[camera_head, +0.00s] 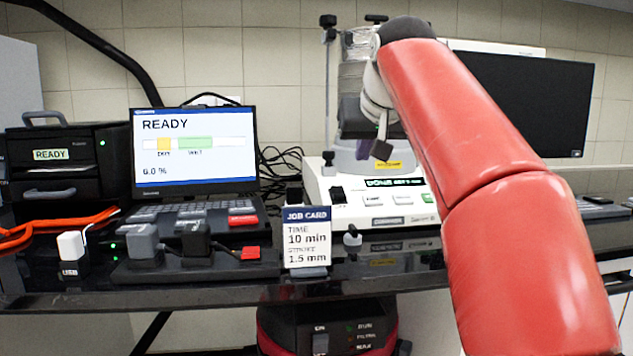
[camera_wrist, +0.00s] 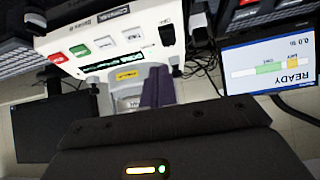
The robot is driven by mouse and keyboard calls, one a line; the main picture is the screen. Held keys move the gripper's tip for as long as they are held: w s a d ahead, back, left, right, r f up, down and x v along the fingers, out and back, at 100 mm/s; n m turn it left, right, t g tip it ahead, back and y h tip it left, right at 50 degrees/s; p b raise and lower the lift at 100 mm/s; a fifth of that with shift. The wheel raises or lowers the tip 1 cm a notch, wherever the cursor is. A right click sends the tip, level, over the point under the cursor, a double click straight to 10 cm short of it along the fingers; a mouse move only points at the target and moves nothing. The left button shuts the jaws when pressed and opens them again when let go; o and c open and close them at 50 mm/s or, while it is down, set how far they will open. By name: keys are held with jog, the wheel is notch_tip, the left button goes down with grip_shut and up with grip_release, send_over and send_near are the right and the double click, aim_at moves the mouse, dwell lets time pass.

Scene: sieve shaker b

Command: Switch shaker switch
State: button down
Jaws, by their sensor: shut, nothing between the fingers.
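The sieve shaker's white base (camera_head: 400,205) stands on the dark bench, with a lit green display reading DONE. Its black rocker switch (camera_head: 337,194) is on the left of the front panel. In the wrist view, which is upside down, the switch (camera_wrist: 167,35) is at upper centre, right of the buttons. My gripper (camera_head: 382,150) is shut and empty, in front of the shaker's upper part, above and right of the switch and apart from it. In the wrist view its fingers (camera_wrist: 157,86) are together below the panel. My arm hides the shaker's right side.
A job card (camera_head: 307,238) stands in front of the shaker, with a small knob-like object (camera_head: 352,238) beside it. A laptop (camera_head: 193,150) reading READY is to the left. A dark monitor (camera_head: 530,100) is behind my arm. A red-and-black unit (camera_head: 330,330) sits below the bench.

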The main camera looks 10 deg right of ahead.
jog(key=shift+w+a+r, duration=0.35)
jog(key=shift+w+r, duration=0.05)
jog(key=shift+w, duration=0.1)
jog(key=shift+w+a+r, duration=0.3)
jog(key=shift+w+r, duration=0.05)
jog(key=shift+w, duration=0.15)
send_over(340, 194)
jog(key=s, duration=0.3)
notch_tip(340, 194, down, 6)
jog(key=shift+s+f, duration=0.15)
jog(key=shift+f, duration=0.1)
notch_tip(340, 194, down, 3)
jog(key=shift+r+b, duration=0.2)
jog(key=shift+b, duration=0.65)
jog(key=shift+w+f, duration=0.2)
jog(key=shift+f, duration=0.45)
